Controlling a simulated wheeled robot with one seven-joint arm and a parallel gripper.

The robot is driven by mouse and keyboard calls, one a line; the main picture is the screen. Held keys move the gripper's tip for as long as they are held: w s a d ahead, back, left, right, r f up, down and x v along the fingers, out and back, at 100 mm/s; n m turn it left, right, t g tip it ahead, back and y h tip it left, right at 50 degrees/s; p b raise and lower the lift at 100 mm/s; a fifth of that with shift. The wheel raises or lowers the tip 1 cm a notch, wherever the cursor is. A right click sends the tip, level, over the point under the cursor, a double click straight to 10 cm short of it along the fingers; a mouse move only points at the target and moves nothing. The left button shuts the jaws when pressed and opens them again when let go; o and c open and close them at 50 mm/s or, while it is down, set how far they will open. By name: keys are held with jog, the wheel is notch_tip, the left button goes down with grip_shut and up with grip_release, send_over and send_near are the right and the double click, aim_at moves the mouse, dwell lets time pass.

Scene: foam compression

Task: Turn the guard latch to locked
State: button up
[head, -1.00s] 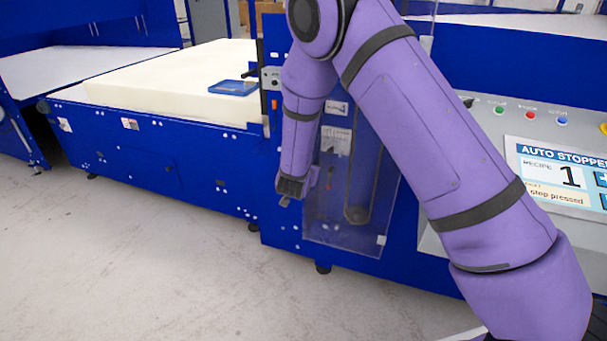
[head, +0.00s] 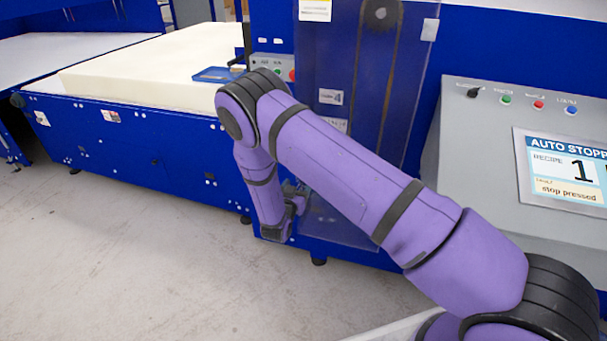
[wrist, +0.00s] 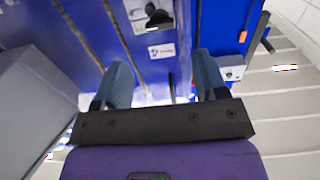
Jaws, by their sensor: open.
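The clear guard panel (head: 345,75) stands over a belt on the blue machine front in the head view. My gripper (head: 284,226) hangs low at the panel's lower left side, and my arm covers part of the machine there. In the wrist view my gripper (wrist: 162,64) is open, with two blue-grey fingers apart and nothing held between them. A narrow dark part (wrist: 172,88) shows between the fingers, below a small white label (wrist: 162,50). I cannot tell whether this part is the guard latch. The latch is not clearly visible in the head view.
A cream foam block (head: 130,75) lies on the blue machine bed at left, with a blue tray (head: 218,74) on it. A grey console (head: 470,165) at right has coloured buttons and a screen (head: 570,170) reading auto stopped. The floor (head: 100,260) at front left is clear.

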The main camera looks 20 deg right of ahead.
jog(key=x, duration=0.7)
jog(key=shift+w+d, duration=0.15)
jog(key=shift+w, duration=0.15)
jog(key=c, duration=0.9)
